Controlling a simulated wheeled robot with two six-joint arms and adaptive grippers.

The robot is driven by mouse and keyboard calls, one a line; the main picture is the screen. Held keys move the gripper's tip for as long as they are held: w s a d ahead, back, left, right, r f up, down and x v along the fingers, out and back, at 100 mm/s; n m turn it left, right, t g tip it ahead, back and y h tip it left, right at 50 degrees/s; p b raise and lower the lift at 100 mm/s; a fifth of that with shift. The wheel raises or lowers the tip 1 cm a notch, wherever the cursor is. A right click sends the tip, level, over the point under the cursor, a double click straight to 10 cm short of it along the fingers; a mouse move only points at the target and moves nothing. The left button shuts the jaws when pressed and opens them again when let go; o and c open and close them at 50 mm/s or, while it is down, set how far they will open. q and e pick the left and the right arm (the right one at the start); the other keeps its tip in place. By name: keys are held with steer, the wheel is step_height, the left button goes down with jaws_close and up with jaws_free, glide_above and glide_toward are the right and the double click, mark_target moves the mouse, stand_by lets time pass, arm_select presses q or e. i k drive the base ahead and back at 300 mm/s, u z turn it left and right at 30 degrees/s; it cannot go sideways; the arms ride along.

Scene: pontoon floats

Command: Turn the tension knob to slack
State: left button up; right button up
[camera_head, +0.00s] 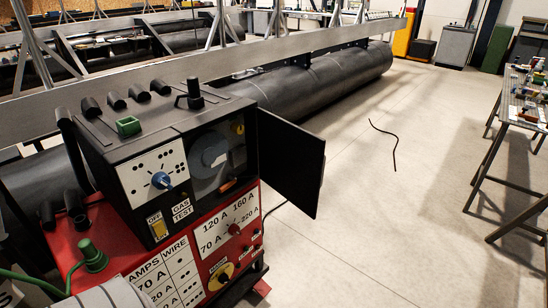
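A welding machine stands at the lower left, with a black wire-feed unit (160,117) on a red power unit (262,196). The feed unit's side compartment is open, its black door (290,165) swung out to the right. Inside are a grey round spool (210,155), a small yellow knob-like part (239,128) at upper right and an orange part (227,186) below. A blue knob (161,180) sits on the white dotted panel (150,170). No readable label marks which part is the tension knob, and its setting is unreadable. Neither gripper is in view.
A yellow-black switch (220,276) and a red knob (234,229) are on the red front. Long dark pontoon floats (320,84) lie behind. A thin black cable (385,135) lies on the floor.

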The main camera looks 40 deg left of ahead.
mark_target(237, 128)
steer(key=u, duration=0.05)
steer(key=i, duration=2.55)
steer(key=u, duration=3.5)
